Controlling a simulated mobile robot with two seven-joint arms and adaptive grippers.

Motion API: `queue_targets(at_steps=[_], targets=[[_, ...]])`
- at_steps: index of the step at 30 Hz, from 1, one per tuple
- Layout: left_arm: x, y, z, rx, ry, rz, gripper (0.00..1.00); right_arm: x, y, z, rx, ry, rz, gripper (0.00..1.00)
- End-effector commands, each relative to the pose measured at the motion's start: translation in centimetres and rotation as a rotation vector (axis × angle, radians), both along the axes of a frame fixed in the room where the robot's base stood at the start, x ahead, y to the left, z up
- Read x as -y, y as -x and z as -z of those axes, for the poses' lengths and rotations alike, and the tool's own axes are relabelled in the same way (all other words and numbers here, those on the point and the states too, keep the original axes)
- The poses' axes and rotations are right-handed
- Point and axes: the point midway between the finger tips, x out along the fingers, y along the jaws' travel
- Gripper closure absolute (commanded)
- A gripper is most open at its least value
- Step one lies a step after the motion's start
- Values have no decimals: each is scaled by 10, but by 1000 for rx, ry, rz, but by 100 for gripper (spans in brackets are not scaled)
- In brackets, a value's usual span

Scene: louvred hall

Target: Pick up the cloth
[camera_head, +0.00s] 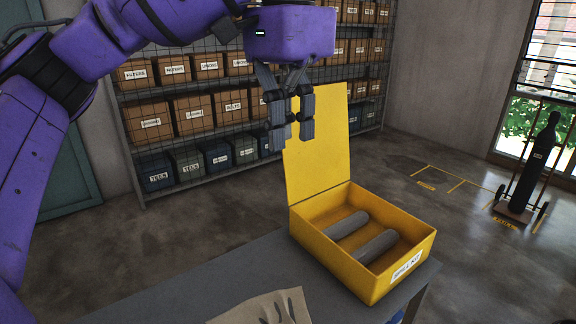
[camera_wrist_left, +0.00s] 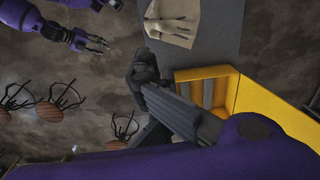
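The tan cloth (camera_head: 262,309) lies creased on the near part of the grey table, cut off by the bottom edge of the head view. In the left wrist view the cloth (camera_wrist_left: 172,22) shows at the top. My left gripper (camera_head: 293,132) points down, open and empty, well above the table and in front of the yellow box's raised lid. It is apart from the cloth. My right gripper is outside the head view. In the left wrist view it (camera_wrist_left: 97,44) is at the upper left, fingers spread, with nothing seen between them, apart from the cloth.
An open yellow spill kit box (camera_head: 345,272) with two grey rolls (camera_head: 362,244) stands on the table (camera_head: 225,285) beside the cloth. Its lid (camera_head: 318,150) stands up. Shelves (camera_head: 205,186) with labelled boxes line the back wall. A cylinder cart (camera_head: 525,175) stands at right.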

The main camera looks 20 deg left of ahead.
Motion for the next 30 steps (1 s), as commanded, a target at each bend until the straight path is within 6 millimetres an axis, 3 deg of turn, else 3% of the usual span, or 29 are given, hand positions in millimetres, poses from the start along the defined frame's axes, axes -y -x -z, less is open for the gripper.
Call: queue_targets(at_steps=[3,15,26,30], targets=[[0,0,-8,-2,0,0,100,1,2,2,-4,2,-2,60],[0,0,-8,-3,1,0,100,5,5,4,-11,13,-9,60],[0,0,-8,-3,1,0,55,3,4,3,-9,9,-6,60],[0,0,-8,-3,1,0,53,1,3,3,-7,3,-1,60]])
